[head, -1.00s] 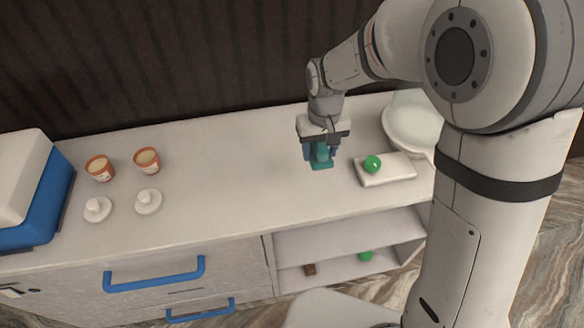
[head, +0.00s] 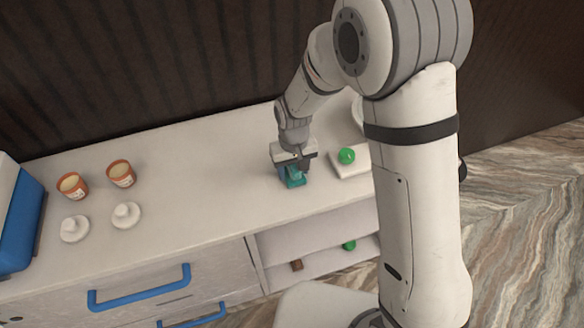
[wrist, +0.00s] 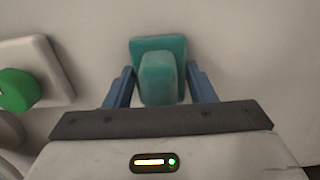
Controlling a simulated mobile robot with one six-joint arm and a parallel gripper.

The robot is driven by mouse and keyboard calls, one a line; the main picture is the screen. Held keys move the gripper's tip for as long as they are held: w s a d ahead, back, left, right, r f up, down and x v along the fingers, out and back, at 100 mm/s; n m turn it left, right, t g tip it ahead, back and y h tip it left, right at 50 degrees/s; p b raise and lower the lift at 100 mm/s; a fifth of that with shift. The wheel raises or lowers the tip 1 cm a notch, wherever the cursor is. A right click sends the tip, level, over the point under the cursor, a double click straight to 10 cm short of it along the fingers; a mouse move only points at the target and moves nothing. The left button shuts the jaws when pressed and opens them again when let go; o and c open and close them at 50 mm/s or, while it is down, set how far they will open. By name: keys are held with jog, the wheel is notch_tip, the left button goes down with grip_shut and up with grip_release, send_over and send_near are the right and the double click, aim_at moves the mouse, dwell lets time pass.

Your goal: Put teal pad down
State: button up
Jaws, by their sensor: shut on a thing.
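The teal pad (head: 294,180) is a small teal block with a raised grip and a flat base. In the wrist view the teal pad (wrist: 160,78) sits between the two blue fingers of my gripper (wrist: 160,88), with its flat base beyond the grip. My gripper (head: 291,170) is shut on it, low over the counter top. I cannot tell whether the base touches the counter. The fingers partly hide the pad in the head view.
Two orange cups (head: 121,174) and two white lidded pieces (head: 126,215) stand on the left. The white counter (head: 205,180) is clear between. Open shelves (head: 300,237) lie below.

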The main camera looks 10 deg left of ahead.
jog(key=o, duration=0.9)
jog(key=shift+o, duration=0.2)
notch_tip(320, 180, up, 12)
jog(key=shift+r, duration=0.1)
jog(key=shift+d+r, duration=0.1)
jog(key=shift+d, duration=0.05)
jog(key=s+d+r+m+t, duration=0.15)
jog(key=d+r, duration=0.25)
jog(key=d, duration=0.4)
jog(key=s+d+r+m, duration=0.2)
jog(key=s+d+r, duration=0.15)
jog(key=d, duration=0.45)
jog(key=s+d+r+m+t, duration=0.1)
jog(key=s+d+m, duration=0.1)
jog(key=s+d, duration=0.7)
jog(key=shift+s+d+m, duration=0.15)
jog(key=shift+d+m, duration=0.2)
jog(key=shift+d, duration=0.2)
jog(key=shift+t, duration=0.25)
